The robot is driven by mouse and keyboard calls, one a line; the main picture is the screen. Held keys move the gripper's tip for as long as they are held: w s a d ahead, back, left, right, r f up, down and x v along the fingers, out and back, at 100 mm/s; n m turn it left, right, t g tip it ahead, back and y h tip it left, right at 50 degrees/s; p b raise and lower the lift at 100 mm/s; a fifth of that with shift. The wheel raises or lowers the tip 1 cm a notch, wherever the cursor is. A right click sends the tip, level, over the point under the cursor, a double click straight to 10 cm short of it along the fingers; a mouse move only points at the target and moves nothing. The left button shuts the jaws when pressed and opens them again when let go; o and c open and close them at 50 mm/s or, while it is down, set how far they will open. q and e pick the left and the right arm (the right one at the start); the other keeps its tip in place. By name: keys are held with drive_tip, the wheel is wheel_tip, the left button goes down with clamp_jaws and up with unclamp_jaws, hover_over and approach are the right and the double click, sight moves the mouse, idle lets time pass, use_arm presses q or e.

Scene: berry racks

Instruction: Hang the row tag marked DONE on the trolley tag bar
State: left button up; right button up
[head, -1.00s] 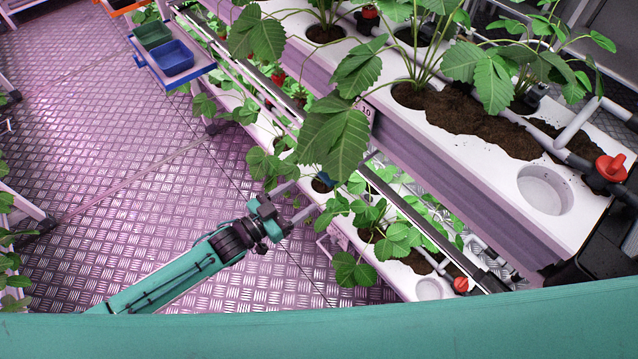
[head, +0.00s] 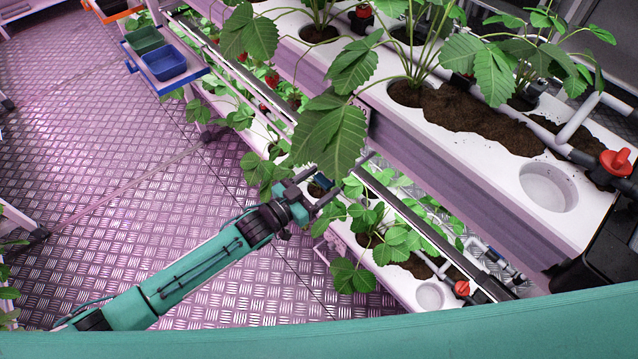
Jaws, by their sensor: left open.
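My left gripper (head: 328,181) is open at the end of the teal arm. Its fingers point up and right, close to the upper planting rack's near side, beside a large hanging leaf (head: 332,135). Nothing shows between the fingers. I cannot make out a tag marked DONE; leaves cover part of the rack's edge near the fingers. I cannot pick out a trolley tag bar either. My right gripper is not in view.
The upper planting rack (head: 475,185) and a lower strawberry row fill the right side. A blue tray (head: 163,60) and a green tray (head: 144,41) sit on a shelf at upper left, with an orange-rimmed tray (head: 112,10) beyond. The metal floor at left is clear.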

use_arm(q)
drive_tip(key=c, duration=0.9)
drive_tip(key=shift+r, duration=0.1)
drive_tip(key=shift+r+p, duration=1)
drive_tip(key=shift+s+a, duration=0.1)
drive_tip(key=shift+p+v, duration=1.45)
drive_tip(key=shift+v, duration=1.9)
drive_tip(key=shift+r, duration=0.1)
